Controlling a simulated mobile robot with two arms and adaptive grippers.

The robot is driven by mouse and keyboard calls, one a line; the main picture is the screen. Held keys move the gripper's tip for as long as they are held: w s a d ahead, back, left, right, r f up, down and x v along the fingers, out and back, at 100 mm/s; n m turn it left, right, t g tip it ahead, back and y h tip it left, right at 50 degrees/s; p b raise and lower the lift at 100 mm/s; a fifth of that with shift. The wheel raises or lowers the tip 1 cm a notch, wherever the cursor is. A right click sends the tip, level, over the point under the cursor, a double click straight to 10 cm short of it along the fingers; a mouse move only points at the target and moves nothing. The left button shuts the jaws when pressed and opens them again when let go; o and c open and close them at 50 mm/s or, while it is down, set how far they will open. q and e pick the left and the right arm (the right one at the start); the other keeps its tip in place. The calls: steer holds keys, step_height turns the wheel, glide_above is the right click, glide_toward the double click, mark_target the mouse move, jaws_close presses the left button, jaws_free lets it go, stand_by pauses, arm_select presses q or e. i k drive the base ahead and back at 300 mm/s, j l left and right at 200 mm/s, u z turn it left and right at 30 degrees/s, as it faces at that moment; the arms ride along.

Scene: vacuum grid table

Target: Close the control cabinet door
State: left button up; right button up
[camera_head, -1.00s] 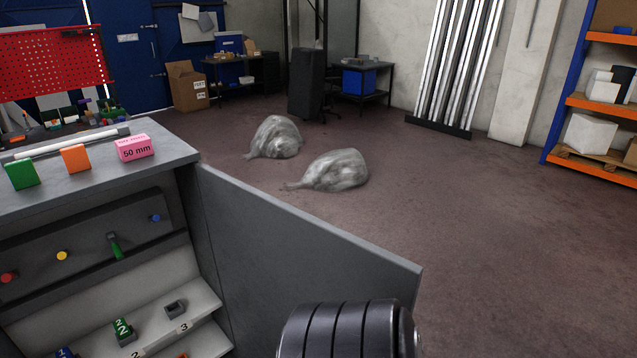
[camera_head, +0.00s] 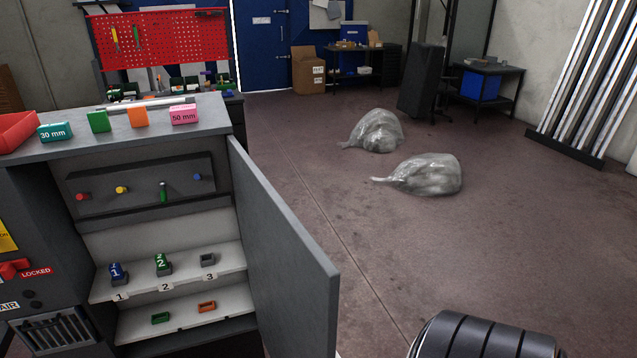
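The control cabinet (camera_head: 55,155) stands at the left of the head view. Its grey door (camera_head: 283,255) is open, hinged at the right side of the cabinet opening and swung out toward me. Inside are a panel (camera_head: 140,190) with coloured knobs and a lever, and white shelves (camera_head: 225,259) with small blue, green, grey and orange pieces. A black ribbed part of my own arm (camera_head: 485,338) shows at the bottom, right of the door and apart from it in the picture. Neither gripper's fingers are in view.
On the cabinet top lie a red tray (camera_head: 17,131), a teal 30 mm block (camera_head: 55,132), a green block (camera_head: 98,121), an orange block (camera_head: 138,117) and a pink 50 mm block (camera_head: 184,115). Two plastic bags (camera_head: 376,132) (camera_head: 427,175) lie on the floor.

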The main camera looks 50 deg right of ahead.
mark_target(296, 287)
steer(key=l, duration=0.85)
steer(key=k+l+z, duration=0.1)
steer(key=l, duration=0.7)
